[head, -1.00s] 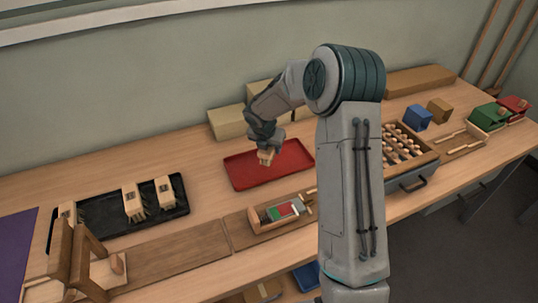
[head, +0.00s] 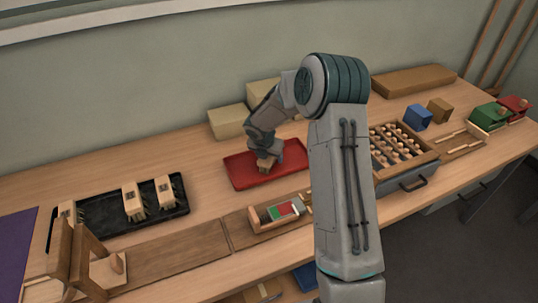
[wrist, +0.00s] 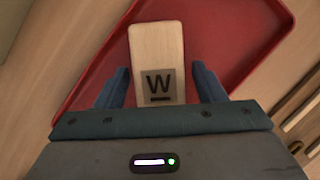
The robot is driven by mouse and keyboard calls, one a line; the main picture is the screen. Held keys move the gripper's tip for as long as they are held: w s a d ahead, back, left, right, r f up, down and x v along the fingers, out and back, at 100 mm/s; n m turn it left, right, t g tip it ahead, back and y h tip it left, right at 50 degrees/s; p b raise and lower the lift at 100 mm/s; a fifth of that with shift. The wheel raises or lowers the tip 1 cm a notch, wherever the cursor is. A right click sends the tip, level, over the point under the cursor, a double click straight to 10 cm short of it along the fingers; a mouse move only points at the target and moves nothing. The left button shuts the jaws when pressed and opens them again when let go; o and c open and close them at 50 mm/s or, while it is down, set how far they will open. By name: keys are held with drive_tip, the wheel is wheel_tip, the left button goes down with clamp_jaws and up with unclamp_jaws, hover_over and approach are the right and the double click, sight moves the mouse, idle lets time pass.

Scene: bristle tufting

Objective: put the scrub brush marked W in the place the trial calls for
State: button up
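The scrub brush marked W (wrist: 157,55) has a pale wooden block with a dark W on a grey label, underlined. In the wrist view it lies between the two fingers of my gripper (wrist: 161,85), with a narrow gap on each side, so the fingers look open around it. In the head view the brush (head: 265,165) is at the red tray (head: 241,178), under my gripper (head: 266,156). The red tray also shows behind the brush in the wrist view (wrist: 228,40). The brush's bristles and its contact with the tray are hidden.
A black tray (head: 110,224) at the left holds three similar brushes. A wooden holder with a green and red card (head: 270,216) stands in front of the red tray. A crate of pegs (head: 430,155) is at the right. Cream boxes (head: 228,121) stand behind.

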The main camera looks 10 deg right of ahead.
drive_tip(key=v, duration=1.1)
drive_tip(key=shift+r+p, duration=0.1)
drive_tip(key=shift+p, duration=0.25)
drive_tip(key=s+d+r+m, duration=0.1)
drive_tip(key=s+r+m, duration=0.4)
drive_tip(key=s+m, duration=0.25)
drive_tip(key=s+d+r+m, duration=0.2)
drive_tip(key=s+r+m, duration=0.35)
drive_tip(key=s, duration=0.25)
drive_tip(key=s+a+r+m+y, duration=0.1)
drive_tip(key=s+m+y, duration=0.1)
drive_tip(key=s+m, duration=1.4)
drive_tip(key=shift+s+g, duration=0.3)
drive_tip(key=shift+s, duration=0.1)
drive_tip(key=shift+r, duration=0.1)
